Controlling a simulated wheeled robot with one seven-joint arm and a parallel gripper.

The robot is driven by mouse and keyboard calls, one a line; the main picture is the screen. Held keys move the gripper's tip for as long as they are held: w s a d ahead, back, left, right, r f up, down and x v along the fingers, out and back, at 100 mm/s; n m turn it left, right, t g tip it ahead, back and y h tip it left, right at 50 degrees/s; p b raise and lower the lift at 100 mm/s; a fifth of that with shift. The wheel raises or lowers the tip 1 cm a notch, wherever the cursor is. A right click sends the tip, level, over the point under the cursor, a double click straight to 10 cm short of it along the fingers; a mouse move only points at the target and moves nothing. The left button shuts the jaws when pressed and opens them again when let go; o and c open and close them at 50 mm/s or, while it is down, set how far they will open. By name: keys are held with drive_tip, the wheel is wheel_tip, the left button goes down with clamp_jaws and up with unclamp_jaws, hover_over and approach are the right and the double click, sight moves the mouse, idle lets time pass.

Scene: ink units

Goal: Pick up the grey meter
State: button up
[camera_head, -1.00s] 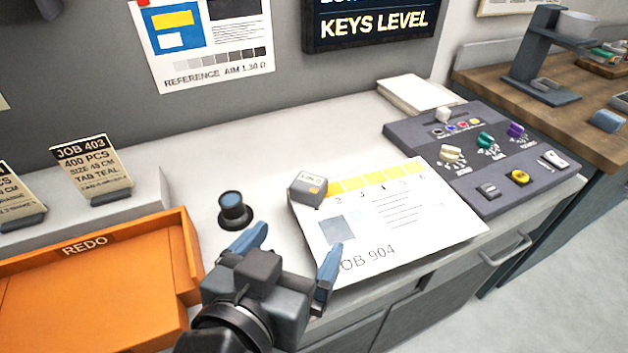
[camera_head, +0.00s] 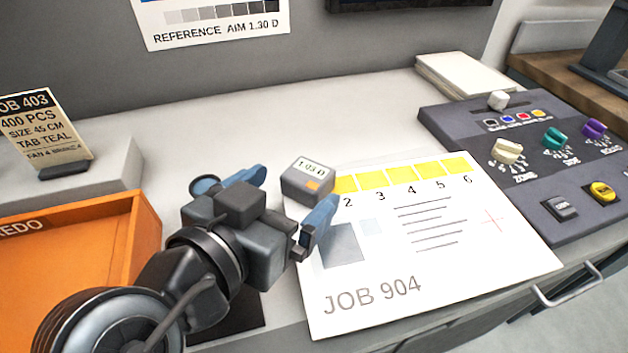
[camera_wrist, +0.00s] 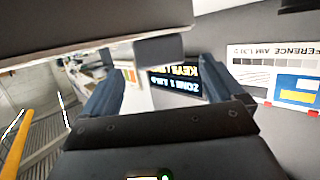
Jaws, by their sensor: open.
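I cannot tell the height gap. Both fingers flank the wrist view (camera_wrist: 155,85), which faces the wall sign; I do not make out the meter there.
An orange REDO tray (camera_head: 148,225) is at the left, below a job card (camera_head: 45,130). A dark control panel (camera_head: 530,190) is at the right. The counter behind the meter is clear.

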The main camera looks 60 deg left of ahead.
sight(310, 170)
drive_tip(key=x, duration=0.4)
drive_tip(key=p+x, duration=0.1)
drive_tip(key=x, duration=0.2)
drive_tip(key=shift+w+a+r, duration=0.1)
drive_tip(key=shift+w+r, duration=0.05)
drive_tip(key=shift+r, duration=0.15)
drive_tip(key=shift+c, duration=0.2)
drive_tip(key=c, duration=1.2)
drive_tip(key=shift+r, duration=0.15)
wheel_tip(310, 170, up, 4)
drive_tip(key=shift+r, duration=0.1)
drive_tip(key=w+d+r, duration=0.5)
drive_tip(key=d+r, duration=0.1)
drive_tip(key=d, duration=0.4)
drive_tip(key=shift+d+r, duration=0.2)
drive_tip(key=shift+r, duration=0.05)
